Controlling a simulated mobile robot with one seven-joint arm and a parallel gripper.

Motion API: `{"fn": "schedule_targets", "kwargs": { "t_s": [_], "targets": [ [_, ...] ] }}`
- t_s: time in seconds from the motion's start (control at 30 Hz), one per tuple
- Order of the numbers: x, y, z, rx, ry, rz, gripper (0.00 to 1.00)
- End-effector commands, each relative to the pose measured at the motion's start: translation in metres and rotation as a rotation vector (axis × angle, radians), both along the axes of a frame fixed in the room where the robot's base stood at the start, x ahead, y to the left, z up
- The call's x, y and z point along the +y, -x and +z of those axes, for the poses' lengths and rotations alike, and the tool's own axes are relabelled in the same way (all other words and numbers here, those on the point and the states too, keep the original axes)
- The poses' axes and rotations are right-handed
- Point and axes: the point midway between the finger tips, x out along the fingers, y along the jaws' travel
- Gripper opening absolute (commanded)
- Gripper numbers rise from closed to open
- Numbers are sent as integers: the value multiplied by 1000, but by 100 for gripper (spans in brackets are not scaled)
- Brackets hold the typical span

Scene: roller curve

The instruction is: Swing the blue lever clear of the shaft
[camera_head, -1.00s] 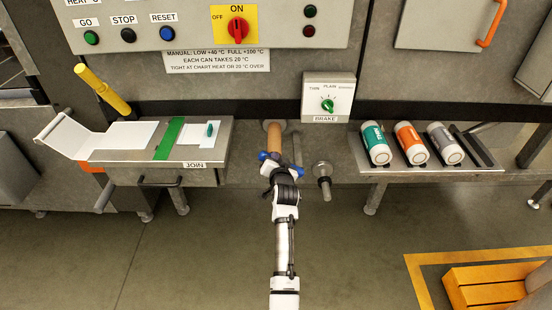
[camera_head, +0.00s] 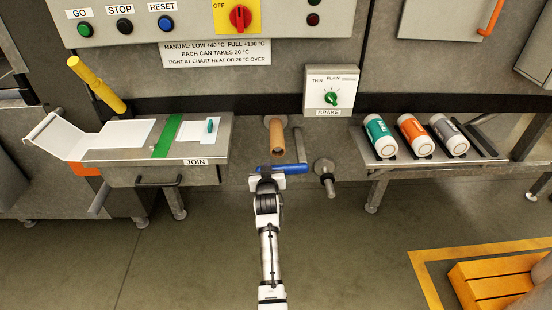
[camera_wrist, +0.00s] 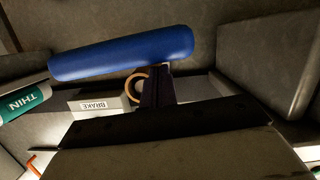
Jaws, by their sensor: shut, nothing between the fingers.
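The blue lever (camera_head: 284,169) lies roughly level just below the end of the shaft, joined at its right to a grey arm (camera_head: 299,146). The shaft (camera_head: 277,137) carries a brown core and sticks out of the machine's front. My gripper (camera_head: 266,178) is shut and empty, just in front of and below the lever's left part. In the wrist view the lever (camera_wrist: 125,53) crosses above my dark fingers (camera_wrist: 156,88); I cannot tell whether they touch it. A round tan-rimmed end, perhaps the core, shows partly hidden behind the fingers.
A grey knob on a stub (camera_head: 325,172) stands right of the lever. The JOIN table (camera_head: 200,152) is at left. The floor in front is open.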

Motion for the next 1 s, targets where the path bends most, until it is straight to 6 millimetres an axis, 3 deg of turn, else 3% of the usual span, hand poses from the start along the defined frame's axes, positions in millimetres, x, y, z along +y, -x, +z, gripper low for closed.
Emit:
{"fn": "schedule_targets", "kwargs": {
  "t_s": [0.03,0.5,1.0],
  "targets": [
    [0,0,-13,2,46,1,0],
    [-9,0,-70,1,487,0,0],
    [-27,0,-103,2,806,-1,0]
  ]
}}
